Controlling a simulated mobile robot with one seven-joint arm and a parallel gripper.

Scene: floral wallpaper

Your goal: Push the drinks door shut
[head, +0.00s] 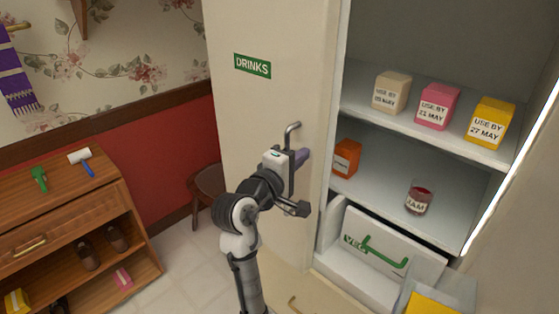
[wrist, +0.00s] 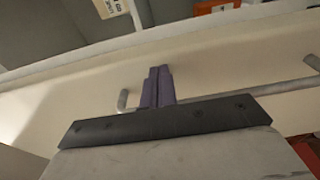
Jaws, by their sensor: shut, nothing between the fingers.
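The cream drinks door (head: 262,110) carries a green DRINKS label (head: 252,66) and a grey vertical bar handle (head: 290,135). Shelves show to the right of its edge in the head view. My gripper (head: 301,157) is shut and empty, its purple fingers close to the door's face beside the handle. In the wrist view the fingers (wrist: 158,88) point at the cream door face (wrist: 220,70), with the handle bar (wrist: 285,87) running close by them. I cannot tell whether the fingertips touch the door.
Shelves hold use-by boxes (head: 437,105), an orange box (head: 346,157) and a jam jar (head: 419,199). A VEG drawer (head: 352,225) sits below. A wooden cabinet (head: 90,215) and a dark stool (head: 205,187) stand left. Pale floor (head: 185,250) shows between the cabinet and door.

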